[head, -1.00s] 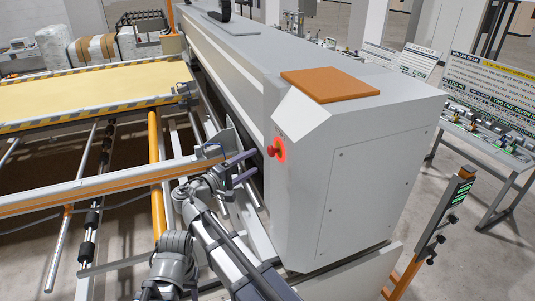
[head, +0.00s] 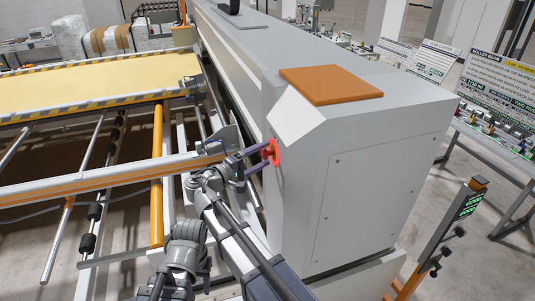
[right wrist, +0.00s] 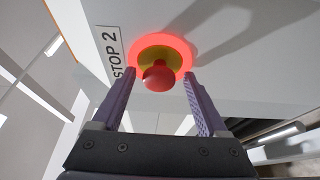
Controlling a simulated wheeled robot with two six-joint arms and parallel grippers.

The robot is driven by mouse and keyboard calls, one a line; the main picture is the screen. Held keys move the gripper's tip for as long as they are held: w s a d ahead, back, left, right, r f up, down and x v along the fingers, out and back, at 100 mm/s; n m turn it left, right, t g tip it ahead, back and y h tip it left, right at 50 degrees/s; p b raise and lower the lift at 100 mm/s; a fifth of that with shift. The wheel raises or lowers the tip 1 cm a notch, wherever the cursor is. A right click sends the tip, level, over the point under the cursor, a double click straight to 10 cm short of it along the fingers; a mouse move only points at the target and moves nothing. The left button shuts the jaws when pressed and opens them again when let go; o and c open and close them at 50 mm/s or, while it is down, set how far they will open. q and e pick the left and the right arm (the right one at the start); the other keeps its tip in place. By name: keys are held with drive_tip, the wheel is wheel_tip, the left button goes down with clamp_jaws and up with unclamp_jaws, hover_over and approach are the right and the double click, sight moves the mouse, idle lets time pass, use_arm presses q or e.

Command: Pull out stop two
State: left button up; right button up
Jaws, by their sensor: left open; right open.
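The stop two button is a red mushroom knob (right wrist: 158,77) on a yellow base with a glowing red ring, beside a "STOP 2" label (right wrist: 112,50). In the head view the glowing button (head: 271,152) is on the left side of the big grey machine housing. My right gripper (head: 257,161) is open in front of it. In the right wrist view its two purple fingers (right wrist: 150,78) stand either side of the knob, with visible gaps and nothing gripped. In the head view the fingers partly cover the button. I see no left gripper.
The grey housing (head: 365,190) has an orange pad (head: 331,84) on top. Left of my gripper are an orange-striped rail (head: 110,177) and a metal bracket close by. A slim post (head: 455,220) with green displays stands at the right.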

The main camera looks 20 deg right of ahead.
drive_tip(key=shift+s+a+r, duration=0.1)
drive_tip(key=shift+s+a, duration=0.05)
drive_tip(key=shift+a, duration=0.15)
drive_tip(key=shift+c, duration=0.4)
drive_tip(key=shift+d, duration=0.2)
drive_tip(key=c, duration=0.5)
clamp_jaws()
